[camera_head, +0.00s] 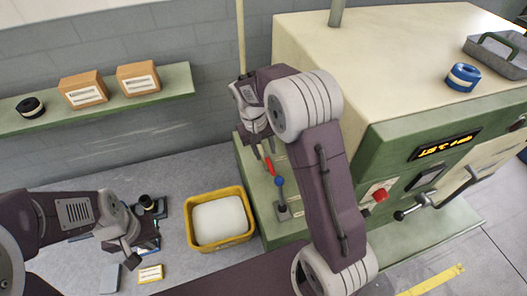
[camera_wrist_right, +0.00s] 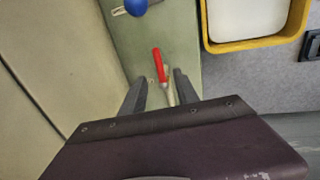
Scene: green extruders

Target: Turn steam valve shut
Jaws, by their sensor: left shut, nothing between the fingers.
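A red-handled lever (camera_head: 268,165) stands on the green ledge at the machine's left side; it also shows in the right wrist view (camera_wrist_right: 159,66). A lever with a blue knob (camera_head: 280,182) stands nearer; its knob shows at the top of the right wrist view (camera_wrist_right: 136,7). No label tells which is the steam valve. My right gripper (camera_wrist_right: 160,88) is open, its two fingers apart on either side of the red lever's lower part, with gaps visible; contact cannot be told. My left gripper (camera_head: 133,247) is shut and empty, low at the left by a small dark device.
A yellow bin (camera_head: 221,245) with a white block stands beside the ledge. A green machine (camera_head: 390,130) fills the right, with a display, red button and front handle. A wall shelf (camera_head: 120,104) holds two boxes and a dark roll. Small boxes (camera_head: 150,273) lie near my left gripper.

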